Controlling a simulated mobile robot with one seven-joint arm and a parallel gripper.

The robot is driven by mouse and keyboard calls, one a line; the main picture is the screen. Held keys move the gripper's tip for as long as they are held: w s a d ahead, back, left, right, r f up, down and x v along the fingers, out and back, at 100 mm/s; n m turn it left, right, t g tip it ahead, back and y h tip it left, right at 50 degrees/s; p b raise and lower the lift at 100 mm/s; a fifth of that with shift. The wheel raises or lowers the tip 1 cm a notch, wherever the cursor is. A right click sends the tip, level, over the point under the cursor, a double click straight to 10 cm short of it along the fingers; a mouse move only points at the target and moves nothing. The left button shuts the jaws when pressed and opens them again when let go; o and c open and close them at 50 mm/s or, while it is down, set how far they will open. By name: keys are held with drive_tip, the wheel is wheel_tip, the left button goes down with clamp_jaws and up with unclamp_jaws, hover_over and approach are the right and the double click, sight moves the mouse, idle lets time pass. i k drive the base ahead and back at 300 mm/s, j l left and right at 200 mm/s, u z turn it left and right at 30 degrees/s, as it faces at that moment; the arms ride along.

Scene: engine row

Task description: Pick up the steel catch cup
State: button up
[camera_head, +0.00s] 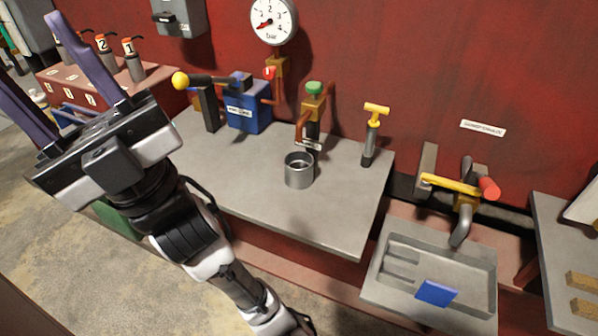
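The steel catch cup (299,171) stands upright on the grey metal shelf (345,215), near its middle. It is a plain grey open cylinder, and its inside looks empty. It stands below a small valve with a green knob (314,89). My gripper (45,75) is at the upper left, with its two purple fingers spread wide apart and pointing up and left. It is open with nothing seen between the fingers, and it is well apart from the cup.
A blue pump box (247,112) with a yellow-knobbed lever stands left of the cup. A yellow T-handle (375,112) rises at the right. A grey tray (388,290) holding a blue block (436,293) is lower right. The shelf in front of the cup is clear.

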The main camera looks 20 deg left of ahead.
sight(298, 166)
drive_tip(key=l+u, duration=0.3)
drive_tip(key=k+l+u, duration=0.1)
drive_tip(key=l+u, duration=0.2)
drive_tip(key=l, duration=0.15)
drive_tip(key=k+l+u, duration=0.1)
drive_tip(key=l+u, duration=0.2)
drive_tip(key=k+l+u, duration=0.15)
drive_tip(key=l+u, duration=0.15)
